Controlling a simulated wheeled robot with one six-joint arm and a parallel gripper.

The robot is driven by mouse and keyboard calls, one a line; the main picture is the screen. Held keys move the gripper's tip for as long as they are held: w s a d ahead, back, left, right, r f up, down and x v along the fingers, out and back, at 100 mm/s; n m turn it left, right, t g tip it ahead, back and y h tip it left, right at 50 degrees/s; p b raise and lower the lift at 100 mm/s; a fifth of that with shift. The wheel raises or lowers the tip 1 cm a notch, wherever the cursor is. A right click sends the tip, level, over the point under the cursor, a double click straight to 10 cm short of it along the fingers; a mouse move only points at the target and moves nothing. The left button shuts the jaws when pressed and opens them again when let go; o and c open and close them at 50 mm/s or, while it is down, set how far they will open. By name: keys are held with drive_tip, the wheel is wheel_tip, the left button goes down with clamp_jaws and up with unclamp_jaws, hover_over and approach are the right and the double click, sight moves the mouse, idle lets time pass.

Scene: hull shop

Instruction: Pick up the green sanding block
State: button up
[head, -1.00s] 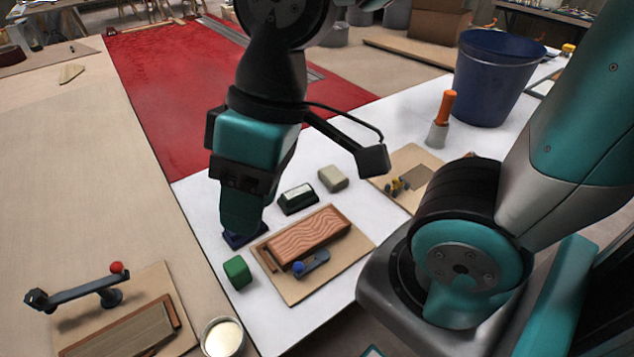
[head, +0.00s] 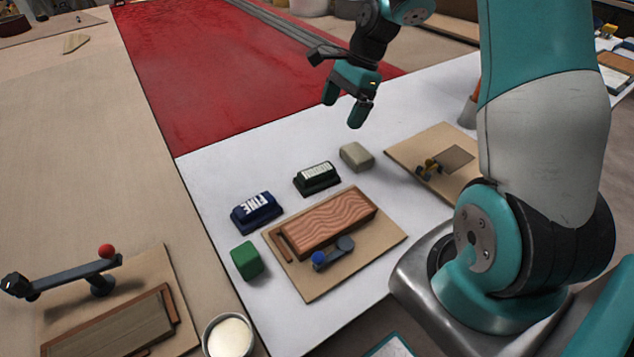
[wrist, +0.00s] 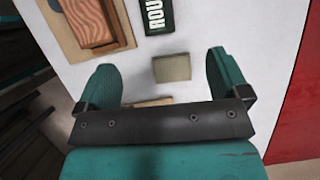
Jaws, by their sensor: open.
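The dark green sanding block (head: 318,179) has a pale label and sits on the white table between a blue block labelled FINE (head: 256,212) and a grey-beige block (head: 356,157). It also shows at the top of the wrist view (wrist: 157,16), cut off by the edge, with letters reading "ROU". My gripper (head: 345,104) is open and empty, raised above the table beyond the blocks. In the wrist view, the grey-beige block (wrist: 172,68) appears between my fingers (wrist: 164,85), well below them.
A plain green cube (head: 247,260) sits at the front left, beside a board (head: 330,285) with a wavy-grained wood piece and a blue-knobbed lever. Another board (head: 405,155) lies to the right. A red strip (head: 220,70) runs behind; a cup (head: 228,335) stands at the front.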

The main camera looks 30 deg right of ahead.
sight(318, 170)
drive_tip(key=x, duration=1.2)
drive_tip(key=f, duration=0.1)
drive_tip(key=a+f, duration=0.2)
drive_tip(key=shift+s+f, duration=0.3)
drive_tip(key=shift+s, duration=0.1)
drive_tip(key=shift+a+f, duration=0.15)
drive_tip(key=shift+f, duration=0.35)
drive_tip(key=c, duration=1)
drive_tip(key=shift+r, duration=0.1)
wheel_tip(318, 170, up, 20)
drive_tip(key=shift+f+p, duration=0.1)
drive_tip(key=shift+p, duration=0.55)
